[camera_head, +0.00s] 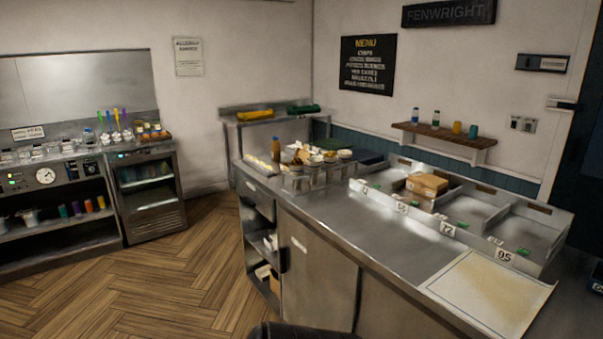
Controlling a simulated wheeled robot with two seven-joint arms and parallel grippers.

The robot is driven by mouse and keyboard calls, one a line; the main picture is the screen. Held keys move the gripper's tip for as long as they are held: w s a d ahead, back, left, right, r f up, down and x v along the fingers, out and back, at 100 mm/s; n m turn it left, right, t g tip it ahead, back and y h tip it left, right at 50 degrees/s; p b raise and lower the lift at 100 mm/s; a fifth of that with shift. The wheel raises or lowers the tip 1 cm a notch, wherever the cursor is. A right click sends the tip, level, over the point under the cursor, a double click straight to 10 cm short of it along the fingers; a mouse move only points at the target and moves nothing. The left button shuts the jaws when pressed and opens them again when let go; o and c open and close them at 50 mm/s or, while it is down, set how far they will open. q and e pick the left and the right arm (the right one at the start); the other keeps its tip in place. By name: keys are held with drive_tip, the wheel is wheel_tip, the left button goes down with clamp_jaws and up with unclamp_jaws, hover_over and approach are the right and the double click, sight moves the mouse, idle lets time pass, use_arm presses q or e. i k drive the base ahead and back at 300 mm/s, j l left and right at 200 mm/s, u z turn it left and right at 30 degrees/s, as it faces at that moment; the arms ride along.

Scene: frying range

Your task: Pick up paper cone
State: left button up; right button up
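I cannot make out a paper cone for certain. A cluster of small items (302,154) stands at the far end of the steel counter (355,222), with pale and brown shapes too small to tell apart. Brown boxes or packets (427,184) sit in a compartment of the divided steel tray (516,236) on the counter's right side. Neither of my grippers is in view. A dark rounded shape shows at the bottom edge, and I cannot tell what it is.
A sheet of paper (487,291) lies flat at the counter's near right. Open shelves (262,238) are in the counter's left end. Another counter with a glass-door cabinet (150,190) stands at left. The wooden floor (165,270) between them is clear.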

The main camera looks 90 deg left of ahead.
sight(296, 167)
drive_tip(key=u, duration=2.8)
drive_tip(key=i+z, duration=0.25)
drive_tip(key=i, duration=0.4)
drive_tip(key=i+j+z, duration=0.1)
drive_tip(key=i+z, duration=0.15)
drive_tip(key=i, duration=0.35)
